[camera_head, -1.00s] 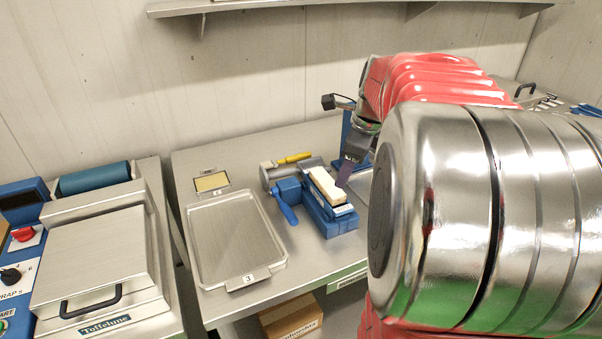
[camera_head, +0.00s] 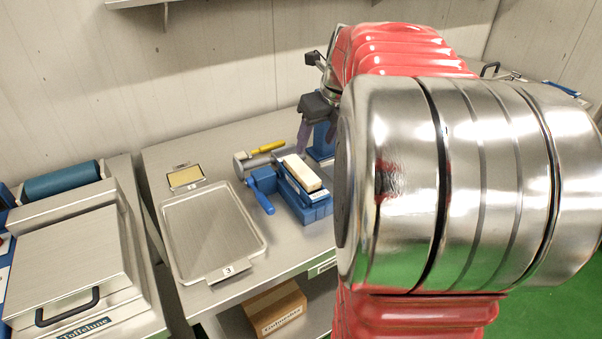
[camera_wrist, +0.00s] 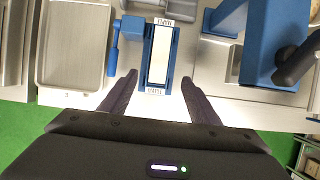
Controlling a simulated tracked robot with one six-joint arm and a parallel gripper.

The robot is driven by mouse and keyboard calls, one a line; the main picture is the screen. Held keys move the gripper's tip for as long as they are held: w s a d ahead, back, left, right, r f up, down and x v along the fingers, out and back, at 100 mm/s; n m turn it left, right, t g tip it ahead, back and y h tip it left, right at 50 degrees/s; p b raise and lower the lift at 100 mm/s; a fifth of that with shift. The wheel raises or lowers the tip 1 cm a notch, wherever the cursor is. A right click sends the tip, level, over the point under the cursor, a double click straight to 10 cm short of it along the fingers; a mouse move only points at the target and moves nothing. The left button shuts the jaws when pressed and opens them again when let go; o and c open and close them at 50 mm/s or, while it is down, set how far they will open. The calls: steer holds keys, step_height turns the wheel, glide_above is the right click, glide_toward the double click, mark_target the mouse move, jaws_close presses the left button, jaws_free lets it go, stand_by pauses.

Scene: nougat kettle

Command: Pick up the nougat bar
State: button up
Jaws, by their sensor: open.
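The nougat bar (camera_head: 302,172) is a long cream-white block lying in a blue holder (camera_head: 318,211) on the steel bench. In the wrist view the nougat bar (camera_wrist: 162,55) runs up the picture, with the blue holder's (camera_wrist: 146,62) walls along both long sides. My gripper (camera_wrist: 160,76) is open and empty, its two dark fingers standing either side of the bar's near end in the picture and apart from it. In the head view my gripper (camera_head: 303,138) shows behind the bar, partly hidden by my arm.
A steel tray marked 3 (camera_head: 212,235) lies left of the holder. A blue clamp handle (camera_head: 262,198) sticks out on its left side. A blue stand (camera_wrist: 268,40) rises at right in the wrist view.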

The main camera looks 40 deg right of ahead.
glide_above(304, 171)
steer(key=s, duration=0.3)
steer(key=shift+w+a+f, duration=0.1)
steer(key=shift+f, duration=1.9)
steer(key=shift+w+a+f, duration=0.1)
steer(key=shift+f, duration=1.9)
steer(key=shift+x, duration=2.6)
steer(key=shift+c, duration=0.4)
steer(key=c, duration=1.2)
steer(key=shift+o, duration=0.2)
steer(key=shift+r, duration=0.15)
